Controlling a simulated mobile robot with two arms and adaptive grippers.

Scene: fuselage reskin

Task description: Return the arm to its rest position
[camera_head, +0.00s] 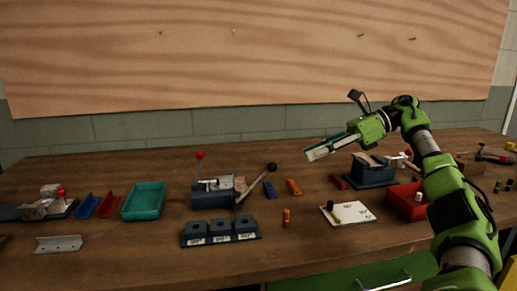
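My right arm (447,190), green and grey, comes in from the lower right and bends left at the top. My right gripper (318,152) points left above the back half of the bench, clear of the objects below. Its fingers show nearly side-on, so I cannot tell whether they are open or shut. My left arm and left gripper are not in view.
The wooden bench (300,249) holds a teal tray (144,201), a lever tool (212,193), a block with three sockets (220,231), a white plate (349,213), a blue-grey fixture (371,171) and a red bin (404,202) partly behind my arm. A wooden panel (240,55) stands behind.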

